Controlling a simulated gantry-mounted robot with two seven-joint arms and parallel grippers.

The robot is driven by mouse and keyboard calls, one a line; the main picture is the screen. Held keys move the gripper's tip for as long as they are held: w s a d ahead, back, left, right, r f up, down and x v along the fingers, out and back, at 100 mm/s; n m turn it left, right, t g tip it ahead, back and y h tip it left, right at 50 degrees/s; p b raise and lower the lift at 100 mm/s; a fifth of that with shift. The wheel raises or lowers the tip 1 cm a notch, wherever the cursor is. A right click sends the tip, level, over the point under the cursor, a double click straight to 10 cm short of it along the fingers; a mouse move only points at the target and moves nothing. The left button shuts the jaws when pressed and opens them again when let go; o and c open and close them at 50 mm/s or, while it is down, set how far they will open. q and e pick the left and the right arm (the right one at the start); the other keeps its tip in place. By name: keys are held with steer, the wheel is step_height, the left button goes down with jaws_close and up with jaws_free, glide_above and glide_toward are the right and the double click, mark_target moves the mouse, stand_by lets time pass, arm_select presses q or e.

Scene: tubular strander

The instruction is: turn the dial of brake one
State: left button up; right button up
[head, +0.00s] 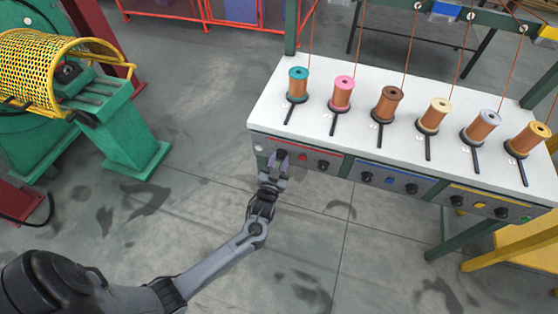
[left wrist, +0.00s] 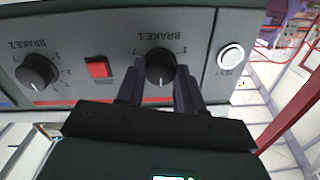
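The brake one dial (left wrist: 160,66) is a round black knob on a grey panel, under the label "BRAKE 1", which appears upside down in the left wrist view. My left gripper (left wrist: 160,78) has its two dark fingers spread on either side of this dial, with the dial between them; firm contact is not visible. In the head view my left gripper (head: 281,156) is at the left end of the panel front (head: 342,166) and largely covers the dial. My right gripper is in neither view.
The brake two dial (left wrist: 37,72), a red button (left wrist: 98,67) and a white round button (left wrist: 230,58) are close by. A white table (head: 275,112) with several wire spools stands above the panel. A green machine (head: 130,140) with a yellow mesh guard (head: 35,65) stands left. Open floor lies between.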

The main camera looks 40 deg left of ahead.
arm_select(q)
steer(key=c, duration=0.3)
steer(key=shift+r+m+p, duration=0.15)
steer(key=shift+m+p, duration=1.15)
steer(key=shift+p, duration=0.05)
steer(key=shift+c, duration=0.2)
steer(key=m+p, duration=0.2)
steer(key=m, duration=0.1)
steer(key=shift+m, duration=0.3)
steer(key=m+p, duration=0.3)
steer(key=m, duration=0.2)
steer(key=shift+m+t, duration=0.3)
steer(key=m, duration=0.3)
steer(key=shift+f+p, duration=0.2)
steer(key=shift+p, duration=0.2)
steer(key=shift+m, duration=0.6)
steer(key=shift+h, duration=0.3)
steer(key=o, duration=1)
